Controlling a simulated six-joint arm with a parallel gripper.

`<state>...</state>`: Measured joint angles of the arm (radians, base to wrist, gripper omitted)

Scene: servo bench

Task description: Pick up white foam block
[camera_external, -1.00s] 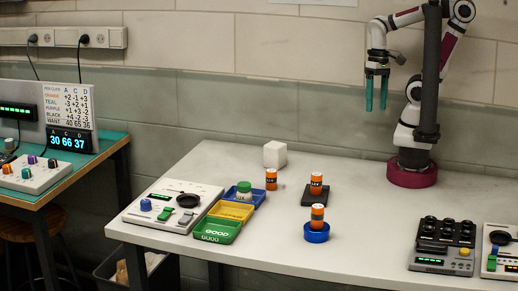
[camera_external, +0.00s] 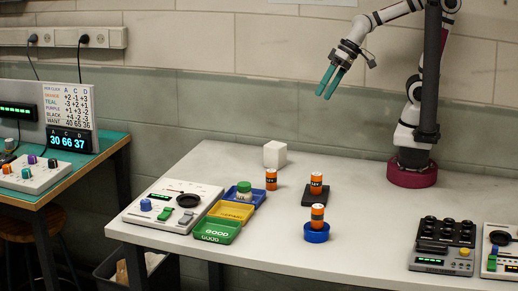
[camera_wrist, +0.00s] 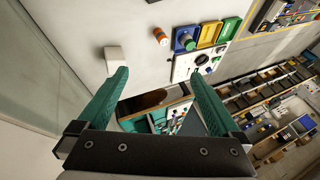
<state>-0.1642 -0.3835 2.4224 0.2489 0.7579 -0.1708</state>
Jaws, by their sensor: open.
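The white foam block (camera_external: 275,154) stands on the white table towards its back edge, left of the middle. In the wrist view the block (camera_wrist: 115,53) shows at the upper left, beyond the tip of the left finger. My gripper (camera_external: 324,95) has teal fingers, spread apart with nothing between them. It hangs in the air above and to the right of the block, tilted down to the left, well clear of it. In the wrist view the open fingers (camera_wrist: 158,74) frame the table's edge and the bench beyond.
An orange cylinder (camera_external: 271,179) stands just in front of the block. Others stand on a black pad (camera_external: 307,199) and a blue round base (camera_external: 317,237). Blue, yellow and green trays (camera_external: 217,236) and a white control panel (camera_external: 152,216) lie left. The wall is close behind.

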